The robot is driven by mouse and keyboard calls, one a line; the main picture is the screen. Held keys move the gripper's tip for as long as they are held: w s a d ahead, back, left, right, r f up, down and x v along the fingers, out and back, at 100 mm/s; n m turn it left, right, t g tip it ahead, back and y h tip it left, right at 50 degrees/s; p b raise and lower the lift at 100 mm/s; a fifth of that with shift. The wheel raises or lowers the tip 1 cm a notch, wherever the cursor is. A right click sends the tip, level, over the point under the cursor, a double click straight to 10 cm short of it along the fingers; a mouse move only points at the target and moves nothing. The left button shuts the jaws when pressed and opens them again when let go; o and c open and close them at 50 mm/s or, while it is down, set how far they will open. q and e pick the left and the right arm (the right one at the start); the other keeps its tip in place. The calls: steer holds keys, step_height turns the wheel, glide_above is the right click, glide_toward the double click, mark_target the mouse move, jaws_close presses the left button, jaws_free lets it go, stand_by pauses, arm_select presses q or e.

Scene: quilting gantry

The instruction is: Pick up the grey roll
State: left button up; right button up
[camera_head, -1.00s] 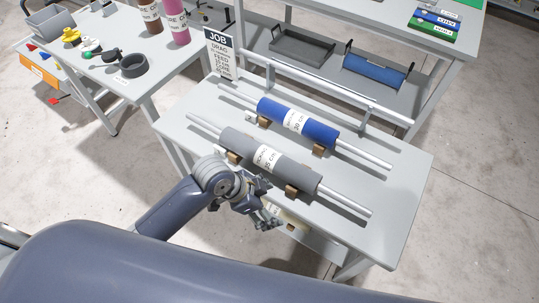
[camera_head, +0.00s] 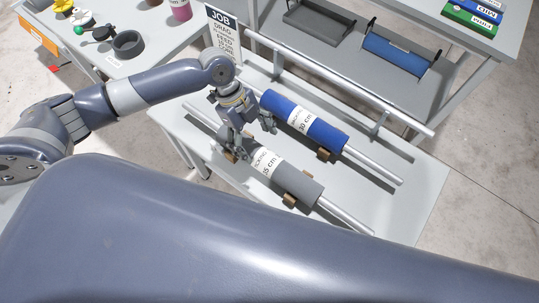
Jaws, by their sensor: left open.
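The grey roll (camera_head: 296,185) has a white label reading 35 cm and lies on a metal rod across brown cradles on the light grey table (camera_head: 400,228). My left gripper (camera_head: 254,140) is open, pointing down over the roll's left end, with one finger on each side of it as seen from above. The picture does not settle whether the fingers touch it. The gripper hides the roll's upper left end. My right gripper is not in view.
A blue roll (camera_head: 318,129) on its own rod lies just behind the grey one. A metal rail (camera_head: 345,87) runs behind it. A JOB sign (camera_head: 223,32) stands at the table's back left. The table's right end is bare.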

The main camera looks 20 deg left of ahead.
mark_target(265, 156)
arm_select(q)
steer(key=x, duration=0.2)
steer(key=shift+s+d+f, duration=0.2)
steer(key=shift+d+f, duration=0.05)
steer(key=shift+f, duration=0.05)
steer(key=shift+d+f, duration=0.1)
steer(key=shift+f, duration=0.3)
steer(key=x, duration=0.2)
steer(key=p+x, duration=0.1)
steer(key=x, duration=0.1)
steer(key=shift+s+d+f+p, duration=0.1)
steer(key=shift+d+f+p, duration=0.2)
steer(key=shift+d, duration=0.15)
steer(key=shift+f, duration=0.3)
steer(key=c, duration=0.6)
steer(key=shift+d+r, duration=0.1)
steer(key=c, duration=1.1)
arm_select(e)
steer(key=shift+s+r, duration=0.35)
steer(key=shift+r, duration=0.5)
